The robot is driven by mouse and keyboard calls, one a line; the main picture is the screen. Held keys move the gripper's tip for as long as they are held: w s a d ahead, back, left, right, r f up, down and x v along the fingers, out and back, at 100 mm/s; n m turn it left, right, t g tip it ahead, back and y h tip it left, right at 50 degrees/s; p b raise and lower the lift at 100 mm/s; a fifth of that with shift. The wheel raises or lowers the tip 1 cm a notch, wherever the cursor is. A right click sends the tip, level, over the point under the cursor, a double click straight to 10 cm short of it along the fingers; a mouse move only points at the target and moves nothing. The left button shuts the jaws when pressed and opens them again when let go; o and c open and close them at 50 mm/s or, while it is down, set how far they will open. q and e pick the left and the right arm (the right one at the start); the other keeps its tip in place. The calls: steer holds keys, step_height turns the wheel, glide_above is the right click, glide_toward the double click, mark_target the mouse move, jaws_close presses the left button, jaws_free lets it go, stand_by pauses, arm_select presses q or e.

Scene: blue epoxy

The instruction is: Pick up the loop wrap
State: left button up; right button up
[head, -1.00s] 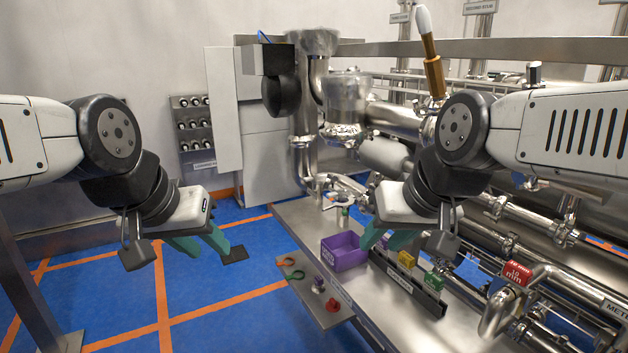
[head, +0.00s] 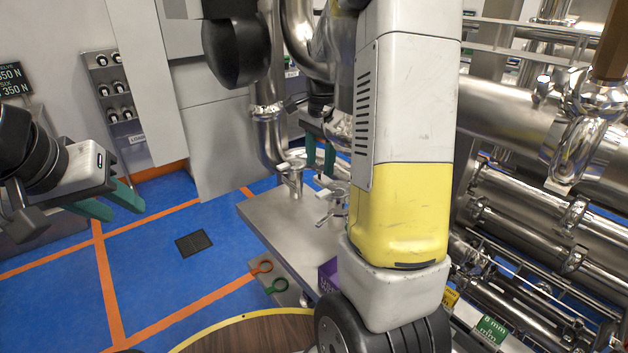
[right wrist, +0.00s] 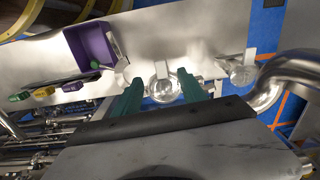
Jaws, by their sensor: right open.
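No thing is marked as the loop wrap. An orange loop (head: 261,267) and a green loop (head: 278,285) lie on the low shelf at the bench's left side in the head view; which one is meant I cannot tell. My right gripper (head: 320,157) is open and empty over the far end of the steel bench (head: 268,213), away from both loops. In the right wrist view its green fingers (right wrist: 158,95) stand apart, with a round silver fitting (right wrist: 163,88) beyond them. My left gripper (head: 108,205) is open and empty over the floor at left.
A purple bin (right wrist: 88,44) sits on the bench, with yellow and green blocks beside it in the right wrist view. Steel pipes (head: 525,120) fill the right side. A round wooden top (head: 255,335) with a yellow rim is in front.

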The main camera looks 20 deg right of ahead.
mark_target(321, 194)
steer(key=shift+w+d+f+m, duration=0.25)
steer(key=shift+w+f+m, duration=0.1)
steer(key=shift+f, duration=0.2)
steer(key=shift+d+f, duration=0.1)
steer(key=shift+f, duration=0.25)
step_height(321, 194, down, 7)
steer(key=shift+f, duration=0.1)
steer(key=shift+c, duration=0.2)
steer(key=shift+s, duration=0.1)
jaws_close()
